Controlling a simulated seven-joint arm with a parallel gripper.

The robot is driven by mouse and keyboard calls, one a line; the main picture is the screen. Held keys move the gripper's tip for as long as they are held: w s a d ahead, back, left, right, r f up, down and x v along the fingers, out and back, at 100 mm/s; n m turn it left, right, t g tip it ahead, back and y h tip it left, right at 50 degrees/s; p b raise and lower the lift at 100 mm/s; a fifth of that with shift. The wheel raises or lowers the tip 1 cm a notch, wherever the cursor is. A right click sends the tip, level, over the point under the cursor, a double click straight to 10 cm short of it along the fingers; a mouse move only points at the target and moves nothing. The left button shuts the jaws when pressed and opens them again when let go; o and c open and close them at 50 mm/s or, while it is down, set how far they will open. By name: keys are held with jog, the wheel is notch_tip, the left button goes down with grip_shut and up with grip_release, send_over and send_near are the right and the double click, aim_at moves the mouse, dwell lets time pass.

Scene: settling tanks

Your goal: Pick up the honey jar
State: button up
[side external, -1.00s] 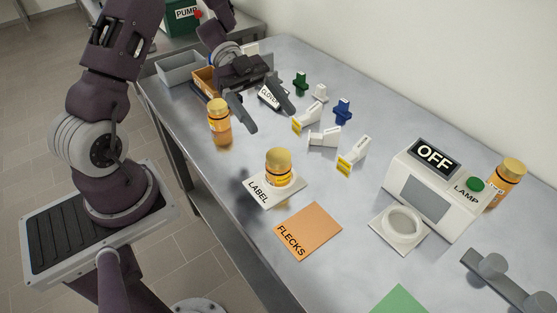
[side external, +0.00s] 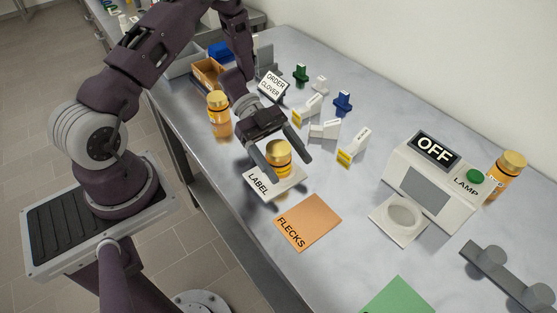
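A honey jar (side external: 281,165) with amber body and gold lid stands on the white pad marked LABEL (side external: 259,184). My gripper (side external: 290,168) is open, its two fingers spread on either side of this jar, one left and one right of it. I cannot tell whether either finger touches it. A similar jar (side external: 219,116) stands at the left edge of the bench, and another (side external: 506,174) stands behind the lamp box at the right.
The lamp box (side external: 433,177) reads OFF, with a white ring stand (side external: 400,219) before it. An orange FLECKS mat (side external: 308,222) and a green mat (side external: 399,298) lie in front. White, green and blue stoppered pieces and an ORDER CLOVER sign (side external: 273,86) stand behind my gripper.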

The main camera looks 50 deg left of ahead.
grip_shut()
jog(key=shift+r, duration=0.1)
